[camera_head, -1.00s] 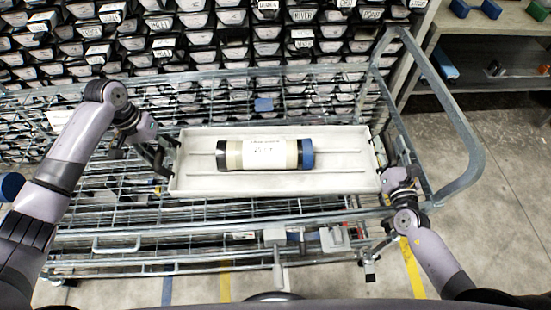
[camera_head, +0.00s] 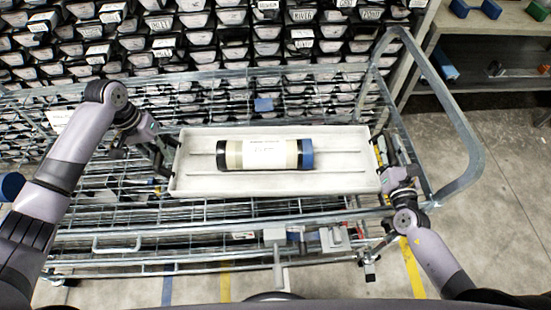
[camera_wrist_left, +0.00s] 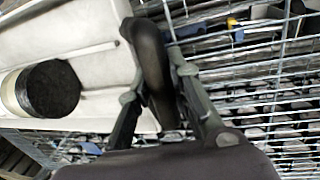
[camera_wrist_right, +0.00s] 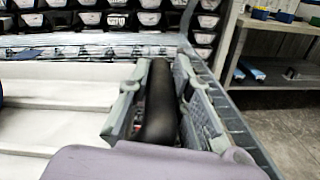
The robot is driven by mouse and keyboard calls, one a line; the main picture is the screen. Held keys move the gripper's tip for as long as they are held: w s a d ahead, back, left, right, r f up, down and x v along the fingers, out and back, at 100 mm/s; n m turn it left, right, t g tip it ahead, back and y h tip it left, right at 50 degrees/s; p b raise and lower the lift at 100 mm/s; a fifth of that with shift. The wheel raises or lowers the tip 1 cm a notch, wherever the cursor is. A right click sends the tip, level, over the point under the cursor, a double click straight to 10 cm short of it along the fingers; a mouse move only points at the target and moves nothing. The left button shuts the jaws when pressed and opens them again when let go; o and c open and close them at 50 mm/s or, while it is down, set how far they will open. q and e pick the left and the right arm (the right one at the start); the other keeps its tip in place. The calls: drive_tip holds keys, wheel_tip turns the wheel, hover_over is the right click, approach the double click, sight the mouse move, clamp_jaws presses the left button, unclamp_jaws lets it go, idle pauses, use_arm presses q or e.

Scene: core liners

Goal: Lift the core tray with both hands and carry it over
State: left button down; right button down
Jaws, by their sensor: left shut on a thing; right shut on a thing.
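The white core tray (camera_head: 340,181) is level over the wire cart in the head view, with thin ridges along its floor. A core liner (camera_head: 265,154) with a black end, a pale label and a blue end lies lengthwise in it. My left gripper (camera_head: 160,160) is shut on the dark handle at the tray's left end; the handle (camera_wrist_left: 152,60) shows between its fingers in the left wrist view. My right gripper (camera_head: 387,172) is shut on the handle at the right end, and that handle (camera_wrist_right: 158,105) shows in the right wrist view.
A metal wire cart (camera_head: 215,210) with a tall curved rail (camera_head: 470,150) at its right stands around and below the tray. Racks of labelled dark bins (camera_head: 200,45) fill the back. A grey shelf (camera_head: 490,85) stands at the right. Concrete floor is open at right.

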idle(0.7)
